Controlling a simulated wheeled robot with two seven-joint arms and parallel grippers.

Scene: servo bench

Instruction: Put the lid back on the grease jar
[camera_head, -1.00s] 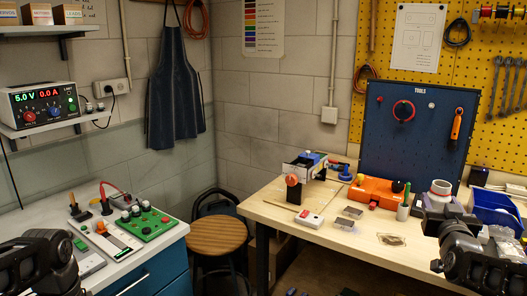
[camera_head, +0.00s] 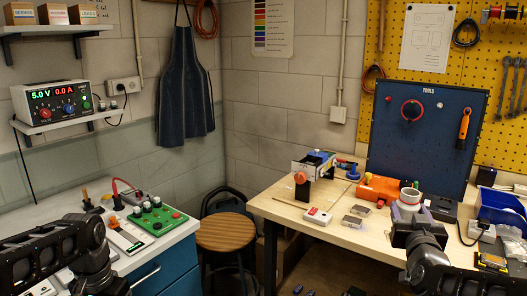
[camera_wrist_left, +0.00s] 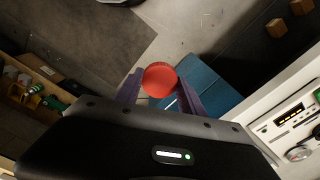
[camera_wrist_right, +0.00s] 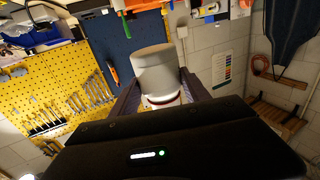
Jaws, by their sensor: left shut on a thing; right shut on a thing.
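My right gripper (camera_wrist_right: 158,95) is shut on the grease jar (camera_wrist_right: 155,72), a grey-white cylinder. In the head view the jar (camera_head: 410,196) shows its pale rim upward, above the right part of the wooden bench, held in the right gripper (camera_head: 408,213). My left gripper (camera_wrist_left: 160,88) is shut on a round red lid (camera_wrist_left: 159,78), seen between its fingers in the left wrist view. In the head view my left arm comes in at the lower left; the lid does not show there. Jar and lid are far apart.
The wooden bench (camera_head: 330,231) holds an orange case (camera_head: 380,188), a small red-and-white box (camera_head: 318,216), metal blocks and a clamp-like fixture. A blue bin (camera_head: 500,208) stands at the right. A stool (camera_head: 225,234) stands between the bench and the left counter, which carries a green board (camera_head: 157,219).

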